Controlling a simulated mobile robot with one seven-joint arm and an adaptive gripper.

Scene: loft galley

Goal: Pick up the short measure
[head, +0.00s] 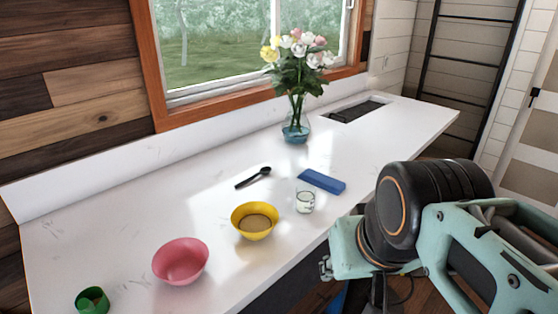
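A small clear glass (305,202) with pale contents stands upright on the white counter, right of the yellow bowl. A short green cup (92,300) stands at the counter's near left end. I cannot tell for certain which of these is the short measure. My arm comes in from the right, and what seems to be my gripper (326,268) is low beside the counter's front edge, apart from both. Its fingers are mostly hidden by my arm, so their opening does not show.
A yellow bowl (254,221) with brown contents and a pink bowl (181,262) stand near the front edge. A flower vase (296,130) stands by the window, near a sink (357,111).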

